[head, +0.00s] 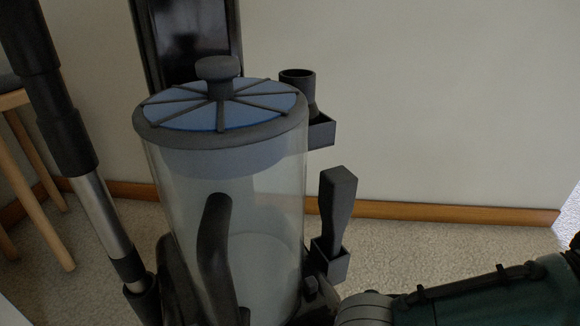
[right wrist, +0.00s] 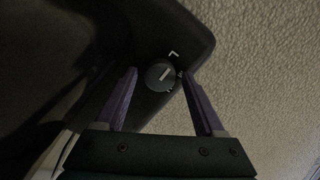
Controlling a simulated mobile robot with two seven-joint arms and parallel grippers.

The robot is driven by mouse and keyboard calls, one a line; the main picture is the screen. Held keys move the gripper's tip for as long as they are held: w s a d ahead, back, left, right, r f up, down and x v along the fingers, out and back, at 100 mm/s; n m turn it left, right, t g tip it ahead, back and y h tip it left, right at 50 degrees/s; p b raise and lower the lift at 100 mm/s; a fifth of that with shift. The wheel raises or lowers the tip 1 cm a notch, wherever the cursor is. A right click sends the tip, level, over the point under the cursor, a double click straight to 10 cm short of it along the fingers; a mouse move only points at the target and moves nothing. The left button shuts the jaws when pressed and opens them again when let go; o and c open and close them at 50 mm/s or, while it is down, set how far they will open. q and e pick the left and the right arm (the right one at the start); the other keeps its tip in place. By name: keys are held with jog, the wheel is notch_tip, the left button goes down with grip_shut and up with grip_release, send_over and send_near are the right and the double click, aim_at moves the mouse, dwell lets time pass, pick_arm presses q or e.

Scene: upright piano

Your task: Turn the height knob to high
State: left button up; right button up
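The height knob (right wrist: 160,76) is a small round dark dial with a light pointer line, on the dark base of an upright vacuum cleaner. Pale marks sit around its right side; one above looks like an L, and the others are too small to read. My right gripper (right wrist: 158,76) is open, its purple fingers apart on either side of the knob. I cannot tell if they touch it. In the head view the vacuum's clear canister (head: 225,180) hides the knob. My right arm comes in at lower right, its fingers not visible. My left gripper is not in view.
The vacuum has a blue-topped lid, a curved handle (head: 212,240), a hose (head: 65,140) at left and attachments (head: 337,205) at right. Wooden stool legs (head: 40,190) stand at far left. A wall with a wooden baseboard (head: 430,211) is behind; carpet (head: 410,245) lies open at right.

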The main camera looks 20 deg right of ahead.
grip_shut()
dwell(0.3)
jog(key=shift+m, duration=0.3)
jog(key=m+p, duration=0.1)
jog(key=m, duration=0.3)
jog(key=shift+s+m+p, duration=0.1)
jog(key=shift+m+p, duration=0.2)
jog(key=shift+p, duration=0.05)
jog(key=m+p, duration=0.1)
jog(key=m, duration=0.5)
jog(key=m+p, duration=0.1)
jog(key=m, duration=0.5)
jog(key=shift+m, duration=0.3)
jog(key=m, duration=0.5)
jog(key=shift+p, duration=0.3)
jog(key=shift+m, duration=0.6)
